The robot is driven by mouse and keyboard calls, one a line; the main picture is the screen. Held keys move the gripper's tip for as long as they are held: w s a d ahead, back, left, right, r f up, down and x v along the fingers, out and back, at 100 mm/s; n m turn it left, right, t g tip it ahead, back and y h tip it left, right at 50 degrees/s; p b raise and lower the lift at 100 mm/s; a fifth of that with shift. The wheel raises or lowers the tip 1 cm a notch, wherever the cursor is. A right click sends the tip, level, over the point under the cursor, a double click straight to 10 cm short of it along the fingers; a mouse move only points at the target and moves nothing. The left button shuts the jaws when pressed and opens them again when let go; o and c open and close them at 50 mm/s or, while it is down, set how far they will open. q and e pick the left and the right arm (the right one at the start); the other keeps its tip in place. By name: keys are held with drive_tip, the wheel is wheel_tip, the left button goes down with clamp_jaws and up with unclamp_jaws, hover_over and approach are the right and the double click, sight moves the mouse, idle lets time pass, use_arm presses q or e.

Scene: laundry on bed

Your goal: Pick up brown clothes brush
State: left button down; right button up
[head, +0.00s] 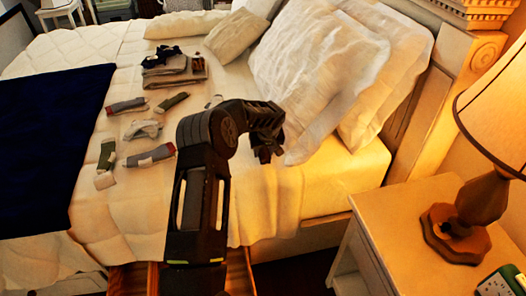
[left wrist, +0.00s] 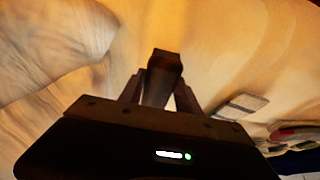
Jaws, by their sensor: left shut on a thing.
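My left gripper (head: 266,148) hangs over the near side of the bed, just left of the big white pillows. In the left wrist view, its fingers (left wrist: 160,88) are shut on a dark brown block-like thing (left wrist: 165,62), which appears to be the brown clothes brush. The brush stands out from between the fingertips, above the cream bedding. In the head view the gripper itself mostly hides it, and I cannot make out its bristles. My right gripper is in neither view.
Several rolled socks (head: 150,157) and a folded clothes stack (head: 174,69) lie on the bed (head: 235,75). White pillows (head: 318,65) lean at the headboard. A nightstand (head: 395,215) with a lamp (head: 480,205) stands at right. A dark blue blanket (head: 45,150) covers the left.

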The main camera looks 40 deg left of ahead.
sight(264, 150)
use_arm(q)
wheel_tip(264, 150, up, 10)
drive_tip(key=shift+r+b, duration=0.1)
drive_tip(key=shift+b, duration=0.4)
